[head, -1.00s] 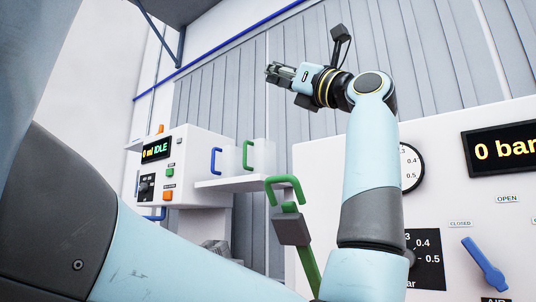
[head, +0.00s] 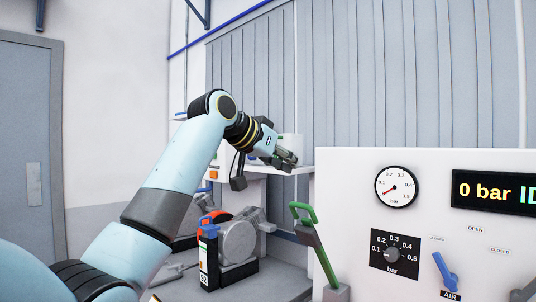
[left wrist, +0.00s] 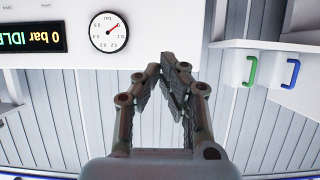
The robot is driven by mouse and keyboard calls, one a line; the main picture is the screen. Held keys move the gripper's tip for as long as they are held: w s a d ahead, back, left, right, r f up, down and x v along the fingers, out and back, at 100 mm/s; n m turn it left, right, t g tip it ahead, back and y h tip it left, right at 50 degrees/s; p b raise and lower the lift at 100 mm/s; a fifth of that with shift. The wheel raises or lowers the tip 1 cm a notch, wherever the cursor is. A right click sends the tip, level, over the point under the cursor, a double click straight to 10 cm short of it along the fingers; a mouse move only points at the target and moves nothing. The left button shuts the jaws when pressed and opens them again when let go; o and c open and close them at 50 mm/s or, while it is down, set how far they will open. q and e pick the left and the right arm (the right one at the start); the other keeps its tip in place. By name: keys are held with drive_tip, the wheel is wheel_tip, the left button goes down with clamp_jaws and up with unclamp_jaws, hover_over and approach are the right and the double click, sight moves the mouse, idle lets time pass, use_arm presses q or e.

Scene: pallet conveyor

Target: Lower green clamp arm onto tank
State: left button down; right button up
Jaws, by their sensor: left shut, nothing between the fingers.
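The green clamp arm (head: 323,262) stands raised and tilted at the left edge of the white air panel in the head view, with a green looped handle (head: 302,211) on top. I cannot make out the tank for sure in any view. My left gripper (head: 290,164) is shut and empty, above and a little left of the clamp handle and apart from it. In the left wrist view its fingers (left wrist: 174,68) meet at the tips with nothing between them. The clamp arm does not show in the wrist view. My right gripper is not in view.
The white panel carries a pressure gauge (head: 396,187), a dial (head: 395,251) and a blue lever (head: 446,271). A grey round machine (head: 237,243) stands left of the clamp.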

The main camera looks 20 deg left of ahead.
use_arm(q)
drive_tip(key=w+f+p, duration=0.1)
drive_tip(key=w+f, duration=0.1)
drive_tip(key=w+f+p, duration=0.2)
drive_tip(key=w+d+f+p, duration=0.1)
drive_tip(key=w+f+p, duration=0.1)
drive_tip(key=f, duration=0.1)
drive_tip(key=shift+d+f, duration=0.1)
drive_tip(key=shift+f, duration=0.15)
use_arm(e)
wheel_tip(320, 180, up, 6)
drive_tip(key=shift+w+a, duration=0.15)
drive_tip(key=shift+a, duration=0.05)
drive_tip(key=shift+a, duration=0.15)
